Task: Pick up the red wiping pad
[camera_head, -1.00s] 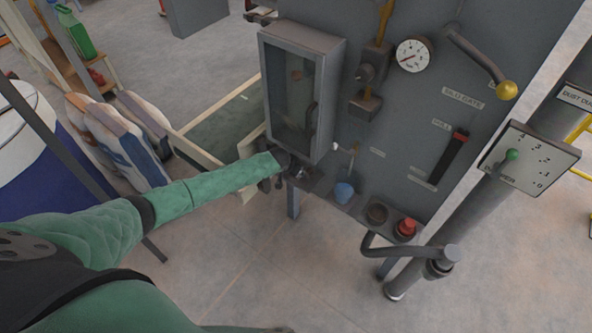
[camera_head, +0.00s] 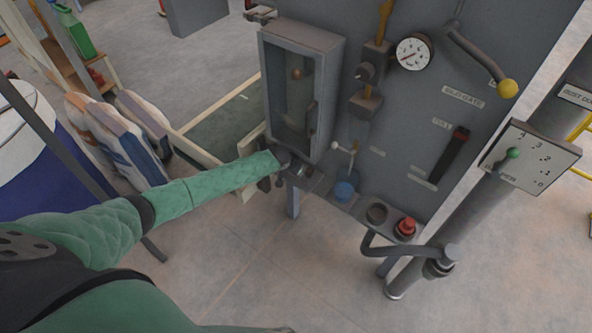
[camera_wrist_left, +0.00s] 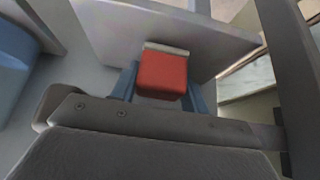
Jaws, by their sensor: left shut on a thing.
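The red wiping pad (camera_wrist_left: 162,75) shows in the left wrist view as a red block with a pale strip along its far edge. It sits between the two blue fingers of my left gripper (camera_wrist_left: 162,92), which is shut on it. In the head view my left gripper (camera_head: 291,168) is at the machine's front, just under the lower corner of the glass-fronted cabinet. The pad cannot be made out there. My right gripper is not in view.
The grey cabinet (camera_head: 300,90) hangs just above my left gripper. Filled sacks (camera_head: 120,135) stand at left. The floor in front is clear.

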